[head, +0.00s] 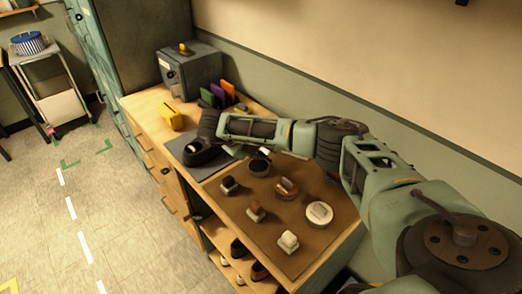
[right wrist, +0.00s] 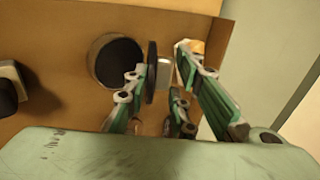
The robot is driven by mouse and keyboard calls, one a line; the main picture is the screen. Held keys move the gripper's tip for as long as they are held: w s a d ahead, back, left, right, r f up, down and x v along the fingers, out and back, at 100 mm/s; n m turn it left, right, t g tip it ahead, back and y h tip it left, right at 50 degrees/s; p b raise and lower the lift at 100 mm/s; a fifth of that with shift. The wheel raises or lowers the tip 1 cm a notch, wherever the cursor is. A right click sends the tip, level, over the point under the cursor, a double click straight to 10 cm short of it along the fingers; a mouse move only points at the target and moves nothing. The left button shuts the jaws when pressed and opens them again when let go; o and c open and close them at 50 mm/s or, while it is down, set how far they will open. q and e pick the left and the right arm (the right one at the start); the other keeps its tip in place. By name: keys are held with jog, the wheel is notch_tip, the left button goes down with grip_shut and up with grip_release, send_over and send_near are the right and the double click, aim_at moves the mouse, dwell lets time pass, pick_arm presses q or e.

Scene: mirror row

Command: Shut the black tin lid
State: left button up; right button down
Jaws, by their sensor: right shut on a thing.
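The open black tin (head: 259,167) stands on the brown mat, its round mouth facing up and dark inside. It also shows in the right wrist view (right wrist: 118,61), left of my fingers. My right gripper (right wrist: 164,72) is shut on the black tin lid (right wrist: 151,72), a dark disc seen nearly edge-on with a pale part beside it. The lid is upright next to the tin's rim; I cannot tell if they touch. In the head view my right gripper (head: 245,151) is just behind the tin, partly hidden by its own links. My left gripper is out of view.
Brushes and a pale round tin (head: 319,213) stand on the brown mat (head: 238,212). A black rounded object (head: 203,153) lies on a grey mat to the left.

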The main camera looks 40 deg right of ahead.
dwell(0.8)
jog(key=c, duration=1.6)
grip_release()
jog(key=v, duration=1.2)
jog(key=shift+a, duration=0.1)
